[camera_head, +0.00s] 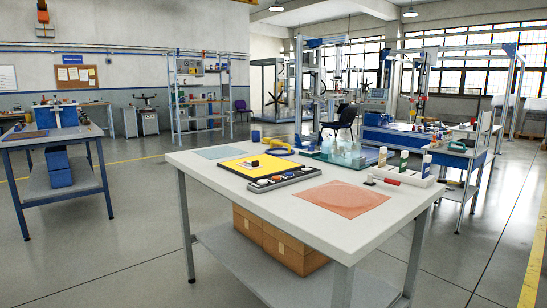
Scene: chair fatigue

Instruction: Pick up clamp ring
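I cannot pick out the clamp ring for certain at this size. A dark tray (312,171) at the front of the white worktable (345,228) holds several small parts, some round, too small to identify. A small dark block (255,163) sits on a yellow panel with a black border (236,164) behind the tray. A yellow tool-like object (277,146) lies at the table's back edge. Neither of my grippers is in view.
A red mat (340,200) lies bare at the front right, a teal mat (222,152) at the back left. Glassware (345,152) and bottles (403,162) stand at the back right. Boxes (280,240) sit on the lower shelf. Open floor (95,260) lies left of the table.

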